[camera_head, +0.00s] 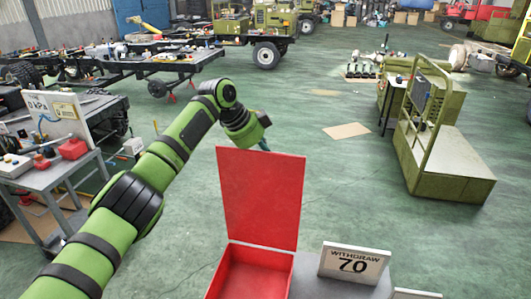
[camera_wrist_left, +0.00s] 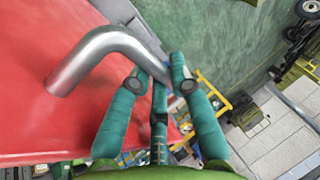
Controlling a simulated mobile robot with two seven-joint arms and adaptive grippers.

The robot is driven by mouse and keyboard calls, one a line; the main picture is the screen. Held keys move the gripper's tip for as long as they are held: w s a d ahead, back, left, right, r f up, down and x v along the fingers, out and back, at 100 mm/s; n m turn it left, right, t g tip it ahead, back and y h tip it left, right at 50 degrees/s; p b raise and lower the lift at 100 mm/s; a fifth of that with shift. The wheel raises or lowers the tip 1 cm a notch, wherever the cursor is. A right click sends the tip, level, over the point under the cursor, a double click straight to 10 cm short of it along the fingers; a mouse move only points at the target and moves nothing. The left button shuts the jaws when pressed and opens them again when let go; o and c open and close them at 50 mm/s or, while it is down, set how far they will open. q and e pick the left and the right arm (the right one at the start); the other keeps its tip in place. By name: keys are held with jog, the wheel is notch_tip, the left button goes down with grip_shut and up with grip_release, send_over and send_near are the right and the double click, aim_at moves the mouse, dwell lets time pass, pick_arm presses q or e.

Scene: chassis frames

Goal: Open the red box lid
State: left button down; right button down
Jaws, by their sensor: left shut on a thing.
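The red box (camera_head: 248,280) is at the bottom centre of the head view, with its inside showing. Its red lid (camera_head: 262,197) stands raised, roughly upright above the box. My left gripper (camera_head: 263,144) is at the lid's top edge, its fingers mostly hidden behind the lid and wrist. In the left wrist view the lid (camera_wrist_left: 45,120) fills the left side and carries a bent silver handle (camera_wrist_left: 100,45). The green fingers of my left gripper (camera_wrist_left: 158,80) are shut on the end part of this handle. My right gripper is in neither view.
A grey surface with a "WITHDRAW 70" sign (camera_head: 354,264) lies right of the box. A grey table (camera_head: 62,172) with a gauge panel and red items stands at the left. A green platform cart (camera_head: 450,165) stands at the right. Open green floor lies behind the lid.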

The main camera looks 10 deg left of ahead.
pick_arm(q)
jog(key=shift+s, duration=0.1)
jog(key=c, duration=1.1)
grip_release()
jog(key=v, duration=1.2)
jog(key=shift+a, duration=0.1)
